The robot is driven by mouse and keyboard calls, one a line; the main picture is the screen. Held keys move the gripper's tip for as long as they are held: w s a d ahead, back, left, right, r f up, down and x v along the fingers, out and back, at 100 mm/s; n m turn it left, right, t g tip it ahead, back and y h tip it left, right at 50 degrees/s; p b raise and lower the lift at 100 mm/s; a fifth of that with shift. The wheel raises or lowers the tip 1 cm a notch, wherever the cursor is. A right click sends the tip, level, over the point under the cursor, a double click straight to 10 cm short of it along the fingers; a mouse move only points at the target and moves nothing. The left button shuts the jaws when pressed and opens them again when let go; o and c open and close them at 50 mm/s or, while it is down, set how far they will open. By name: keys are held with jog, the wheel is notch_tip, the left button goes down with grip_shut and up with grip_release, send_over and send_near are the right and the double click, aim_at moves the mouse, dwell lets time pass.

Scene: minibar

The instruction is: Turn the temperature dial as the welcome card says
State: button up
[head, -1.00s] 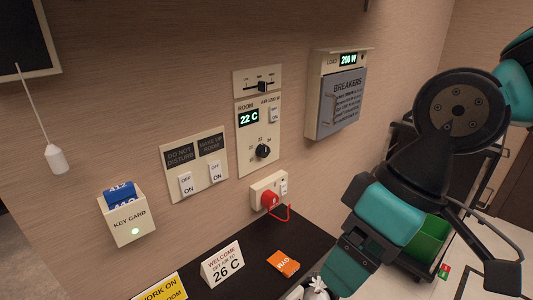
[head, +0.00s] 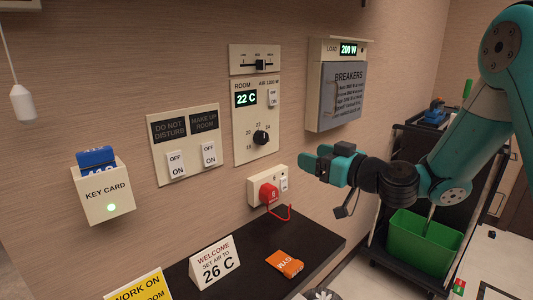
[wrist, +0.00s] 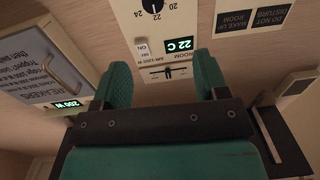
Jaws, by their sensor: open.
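The black temperature dial (head: 261,137) is on the cream wall panel, ringed by numbers from 18 up. It points about at 22, and the green display (head: 246,99) above it reads 22 C. The white welcome card (head: 214,262) on the dark shelf says "SET AIR TO 26 C". My gripper (head: 311,159) is open and empty, to the right of the dial and apart from it. In the wrist view the dial (wrist: 152,5) shows at the top edge, beyond the two teal fingers (wrist: 162,82).
A red plug (head: 268,193) with a looped cord sits in the socket below the panel. The breaker box (head: 338,95) is right of the panel. Service switches (head: 176,165) and the key card holder (head: 103,193) are left. An orange card (head: 285,264) lies on the shelf (head: 318,238).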

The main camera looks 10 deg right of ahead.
aim_at(264, 137)
jog(key=p+x, duration=0.3)
jog(key=x, duration=0.2)
jog(key=p+x, duration=0.3)
jog(key=x, duration=0.2)
jog(key=d+p+x, duration=0.1)
jog(key=p+x, duration=0.2)
jog(key=x, duration=0.3)
jog(key=shift+w+r, duration=0.2)
jog(key=shift+w, duration=0.2)
jog(key=shift+w+a+f, duration=0.15)
jog(key=shift+w+a, duration=0.2)
jog(key=shift+w, duration=0.2)
jog(key=c, duration=0.9)
